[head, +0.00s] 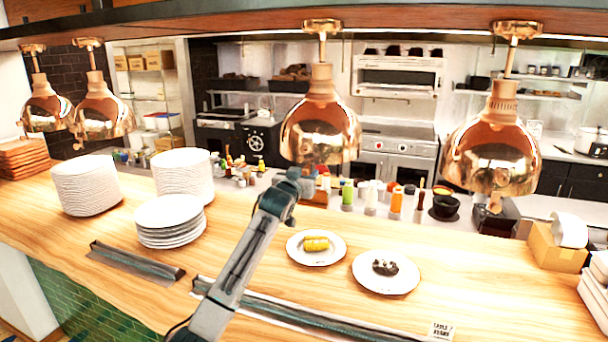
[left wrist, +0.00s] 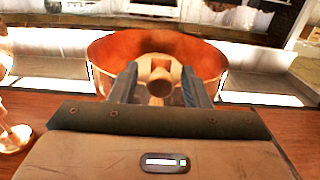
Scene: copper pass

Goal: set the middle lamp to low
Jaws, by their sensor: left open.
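The middle copper lamp (head: 320,125) hangs from the overhead shelf, above the far side of the counter. My left gripper (head: 297,180) is just below its rim, at the end of my raised arm. In the left wrist view the lamp's orange inside (left wrist: 107,55) faces me. My two gripper fingers (left wrist: 160,88) are apart, in front of its opening. A pale fitting with a round brown end shows between them inside the lamp. I cannot tell whether the fingers touch it. The lamp's setting cannot be read. My right gripper is not in view.
Another copper lamp (head: 492,150) hangs to the right, and two more hang at left (head: 103,112). Plate stacks (head: 182,175) stand on the wooden counter (head: 480,285). Two food plates (head: 386,286) lie below the middle lamp. Bottles (head: 396,203) stand behind.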

